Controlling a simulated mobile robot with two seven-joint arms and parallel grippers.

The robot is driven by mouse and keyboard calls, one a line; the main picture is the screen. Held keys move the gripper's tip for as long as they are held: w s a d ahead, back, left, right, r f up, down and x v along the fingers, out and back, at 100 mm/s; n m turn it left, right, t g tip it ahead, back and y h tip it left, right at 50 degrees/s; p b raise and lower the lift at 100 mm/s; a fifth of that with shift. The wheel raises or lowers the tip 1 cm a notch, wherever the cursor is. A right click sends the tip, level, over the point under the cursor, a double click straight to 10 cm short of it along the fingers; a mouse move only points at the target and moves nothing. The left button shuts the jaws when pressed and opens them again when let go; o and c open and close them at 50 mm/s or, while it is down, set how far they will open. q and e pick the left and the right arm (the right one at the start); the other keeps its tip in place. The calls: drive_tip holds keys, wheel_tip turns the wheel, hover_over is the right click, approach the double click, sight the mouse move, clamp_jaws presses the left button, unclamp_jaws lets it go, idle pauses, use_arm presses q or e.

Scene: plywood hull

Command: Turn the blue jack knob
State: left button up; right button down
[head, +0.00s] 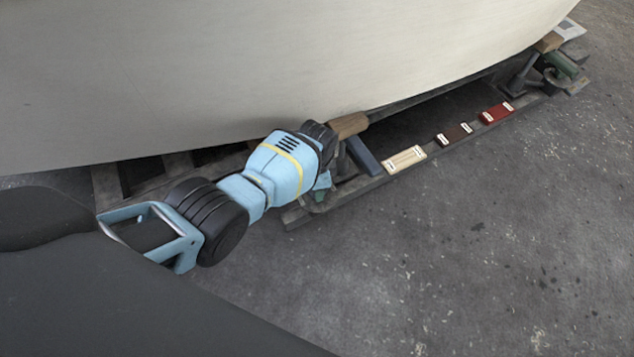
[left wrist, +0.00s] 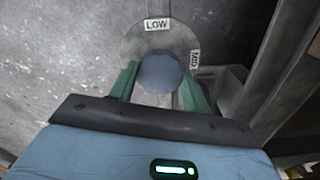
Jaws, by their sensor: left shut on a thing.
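The blue jack knob (left wrist: 160,72) shows in the left wrist view as a round blue-grey end between two green fingers. My left gripper (left wrist: 158,82) is shut on it. Behind the knob is a grey round dial plate (left wrist: 133,42). It has a LOW label (left wrist: 157,24) at the top and a second label (left wrist: 195,58) at the right that seems to read MID. In the head view my left gripper (head: 322,186) is at the near end of the hull's support frame, and my arm hides the knob. My right gripper is not in view.
The pale hull (head: 300,60) hangs low over the frame (head: 430,150). The concrete floor at right is open.

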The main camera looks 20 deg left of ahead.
use_arm(q)
drive_tip(key=shift+m, duration=3.4)
drive_tip(key=o, duration=1)
